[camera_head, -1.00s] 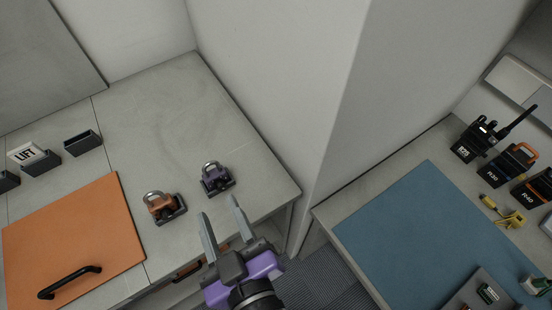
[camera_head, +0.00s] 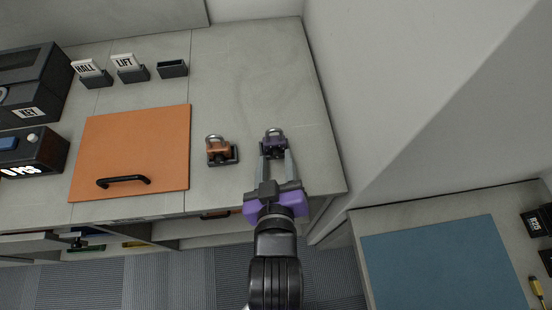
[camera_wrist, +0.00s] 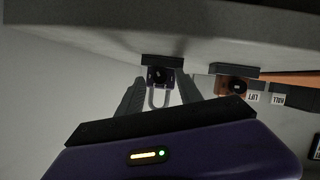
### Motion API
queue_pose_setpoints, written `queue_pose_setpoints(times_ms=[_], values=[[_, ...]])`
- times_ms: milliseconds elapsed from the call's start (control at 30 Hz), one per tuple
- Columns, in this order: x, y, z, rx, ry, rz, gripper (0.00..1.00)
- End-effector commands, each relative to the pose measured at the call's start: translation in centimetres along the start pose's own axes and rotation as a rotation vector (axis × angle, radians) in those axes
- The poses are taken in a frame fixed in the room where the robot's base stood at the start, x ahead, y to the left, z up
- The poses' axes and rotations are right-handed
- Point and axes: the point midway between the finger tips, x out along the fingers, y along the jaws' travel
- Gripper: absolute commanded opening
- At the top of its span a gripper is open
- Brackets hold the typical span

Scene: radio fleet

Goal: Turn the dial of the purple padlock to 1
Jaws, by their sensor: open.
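The purple padlock (camera_head: 274,142) stands on a small dark base on the grey counter, near its right side. My gripper (camera_head: 275,162) is open, with its two fingers pointing at the padlock from the front. In the head view the fingertips overlap the padlock's base, and I cannot tell whether they touch it. In the wrist view the padlock (camera_wrist: 160,78) appears upside down between the fingers, with a dark round dial on its face. The dial's number is too small to read.
An orange padlock (camera_head: 218,150) on a similar base stands just left of the purple one. An orange panel (camera_head: 135,145) with a black handle lies further left. Label holders (camera_head: 131,70) line the back. A wall (camera_head: 365,90) rises to the right.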

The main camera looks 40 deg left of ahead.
Motion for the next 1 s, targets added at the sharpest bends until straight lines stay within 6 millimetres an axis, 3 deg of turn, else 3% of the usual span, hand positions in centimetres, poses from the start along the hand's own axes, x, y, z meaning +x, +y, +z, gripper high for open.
queue_pose_setpoints(times_ms=[267,400,500,1000], values=[[0.17,0.01,0.02,0.001,0.000,0.000,0.42],[0.16,0.02,0.02,0.001,0.000,0.000,0.15],[0.15,0.02,0.02,0.001,0.000,0.000,0.00],[0.18,-0.18,0.04,-0.122,-0.002,0.051,0.00]])
